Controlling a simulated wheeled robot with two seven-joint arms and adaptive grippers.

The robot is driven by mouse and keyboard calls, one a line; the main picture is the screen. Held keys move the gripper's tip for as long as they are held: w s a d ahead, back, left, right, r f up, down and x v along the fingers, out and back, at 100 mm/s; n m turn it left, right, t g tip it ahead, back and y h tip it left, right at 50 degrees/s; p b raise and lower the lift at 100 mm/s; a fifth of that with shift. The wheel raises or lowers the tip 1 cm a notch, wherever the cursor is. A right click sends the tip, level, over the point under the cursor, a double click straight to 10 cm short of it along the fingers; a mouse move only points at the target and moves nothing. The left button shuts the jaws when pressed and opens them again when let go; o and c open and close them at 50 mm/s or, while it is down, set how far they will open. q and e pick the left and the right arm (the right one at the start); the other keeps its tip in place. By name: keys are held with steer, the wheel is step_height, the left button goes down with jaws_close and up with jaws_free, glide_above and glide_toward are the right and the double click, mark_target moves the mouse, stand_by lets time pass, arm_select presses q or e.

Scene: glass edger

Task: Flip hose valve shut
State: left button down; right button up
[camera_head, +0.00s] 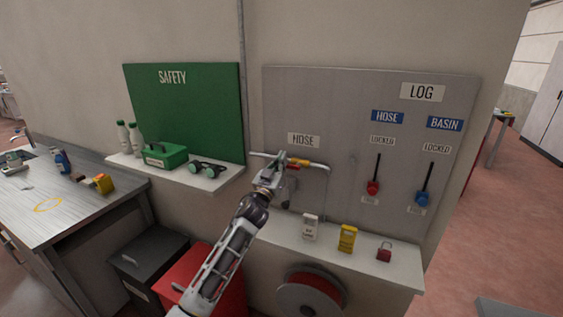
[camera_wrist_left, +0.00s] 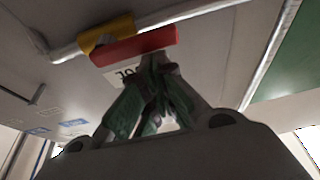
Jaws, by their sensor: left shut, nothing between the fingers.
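The hose valve is a yellow body (camera_head: 297,162) on a silver pipe under the HOSE label (camera_head: 303,140). In the left wrist view the yellow body (camera_wrist_left: 105,36) has a red lever (camera_wrist_left: 135,46) beside it, lying roughly along the pipe. My left gripper (camera_head: 283,174) is just below and in front of the valve, with its arm partly covering the pipe. In the wrist view its green-padded fingers (camera_wrist_left: 153,68) are together and empty, their tips close to the red lever. I cannot tell whether they touch it. My right gripper is out of view.
A shelf below holds a white tag (camera_head: 310,227), a yellow item (camera_head: 347,239) and a red padlock (camera_head: 384,252). Red (camera_head: 373,187) and blue (camera_head: 421,197) switches are on the right of the grey panel. A hose reel (camera_head: 311,294) hangs below.

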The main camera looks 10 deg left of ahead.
arm_select(q)
steer(key=shift+a+f+n, duration=0.1)
steer(key=shift+f+n, duration=0.05)
steer(key=shift+n, duration=0.25)
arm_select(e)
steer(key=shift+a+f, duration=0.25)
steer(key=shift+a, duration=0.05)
